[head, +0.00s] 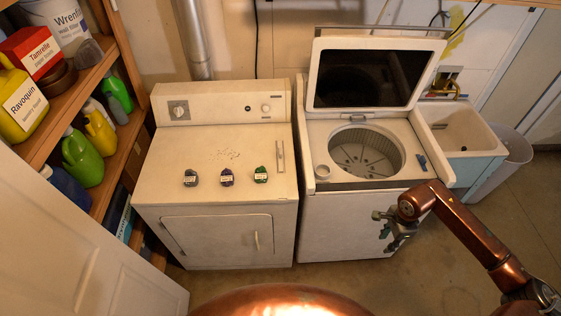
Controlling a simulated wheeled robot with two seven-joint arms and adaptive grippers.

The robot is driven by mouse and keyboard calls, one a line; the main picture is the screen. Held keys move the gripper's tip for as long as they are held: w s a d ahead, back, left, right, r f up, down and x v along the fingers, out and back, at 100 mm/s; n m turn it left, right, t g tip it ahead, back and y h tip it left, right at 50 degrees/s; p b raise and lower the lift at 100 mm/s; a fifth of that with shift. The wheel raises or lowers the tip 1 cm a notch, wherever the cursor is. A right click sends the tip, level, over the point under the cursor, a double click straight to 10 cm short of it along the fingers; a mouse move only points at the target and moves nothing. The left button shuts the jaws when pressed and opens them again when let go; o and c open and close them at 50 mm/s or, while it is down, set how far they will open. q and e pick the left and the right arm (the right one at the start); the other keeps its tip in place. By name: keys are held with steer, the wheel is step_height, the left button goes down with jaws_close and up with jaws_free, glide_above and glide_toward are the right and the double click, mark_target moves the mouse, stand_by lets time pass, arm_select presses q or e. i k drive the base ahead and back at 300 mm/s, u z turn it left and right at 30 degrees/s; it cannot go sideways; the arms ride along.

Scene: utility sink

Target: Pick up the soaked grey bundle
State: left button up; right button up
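Three small bundles with white labels lie in a row on the top of the white dryer. The left one (190,178) looks dark grey, the middle one (227,177) dark blue-purple, and the right one (261,174) green. The labels are too small to read, and I cannot tell how wet each bundle is. My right gripper (381,225) is in front of the washer, well to the right of the bundles and lower in the picture. Its fingers look apart, with nothing seen between them. My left gripper is not in view.
The washer (317,180) stands right of the dryer (147,185) with its lid (365,75) raised and tub open. A sink (462,130) and a grey bin (510,160) are farther right. Shelves of bottles (82,157) and a white door (60,240) bound the left.

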mark_target(191, 180)
steer(key=z, duration=0.75)
steer(key=i, duration=1.4)
steer(key=u, duration=3.75)
steer(key=i, duration=0.5)
steer(key=z, duration=0.05)
